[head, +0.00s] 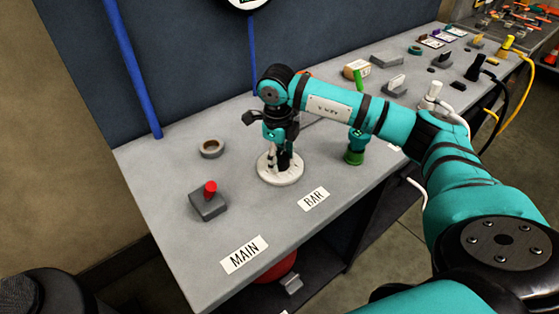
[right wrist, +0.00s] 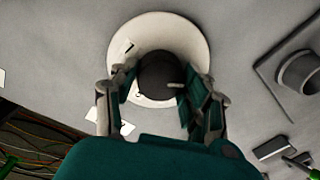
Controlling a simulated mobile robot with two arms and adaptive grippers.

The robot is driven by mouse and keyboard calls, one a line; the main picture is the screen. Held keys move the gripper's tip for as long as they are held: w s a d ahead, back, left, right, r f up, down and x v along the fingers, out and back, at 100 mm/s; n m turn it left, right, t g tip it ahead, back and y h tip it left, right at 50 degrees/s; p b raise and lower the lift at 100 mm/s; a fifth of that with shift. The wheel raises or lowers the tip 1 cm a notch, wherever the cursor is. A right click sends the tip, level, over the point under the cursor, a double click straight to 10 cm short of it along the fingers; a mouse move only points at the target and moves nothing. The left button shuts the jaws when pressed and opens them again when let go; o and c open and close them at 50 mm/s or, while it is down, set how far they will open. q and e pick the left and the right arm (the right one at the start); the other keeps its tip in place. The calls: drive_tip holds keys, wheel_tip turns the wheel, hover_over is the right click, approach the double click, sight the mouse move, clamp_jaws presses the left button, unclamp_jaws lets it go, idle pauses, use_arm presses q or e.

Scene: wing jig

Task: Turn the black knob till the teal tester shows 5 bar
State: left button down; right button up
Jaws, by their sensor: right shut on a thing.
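The black knob (right wrist: 160,72) sits on a round white dial (head: 280,178) on the grey bench; the dial also shows in the right wrist view (right wrist: 185,28). My right gripper (head: 281,160) points down over the dial. In the right wrist view its fingers (right wrist: 158,88) are shut on the knob, one on each side. A pale pointer mark on the knob points right. The dial's markings are partly hidden by the fingers. A teal upright piece with a green base (head: 355,155) stands right of the dial, partly behind my arm; I cannot tell whether it is the tester, and no reading is legible.
A white gauge (head: 247,3) is cut off above. Several small parts stand farther along the bench.

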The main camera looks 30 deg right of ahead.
sight(279, 159)
drive_tip(key=shift+n+b, duration=0.5)
drive_tip(key=shift+n, duration=0.5)
drive_tip(key=o, duration=1.2)
drive_tip(key=shift+c, duration=0.2)
drive_tip(key=shift+r, duration=0.15)
wheel_tip(279, 159, up, 12)
drive_tip(key=shift+s+a, duration=0.25)
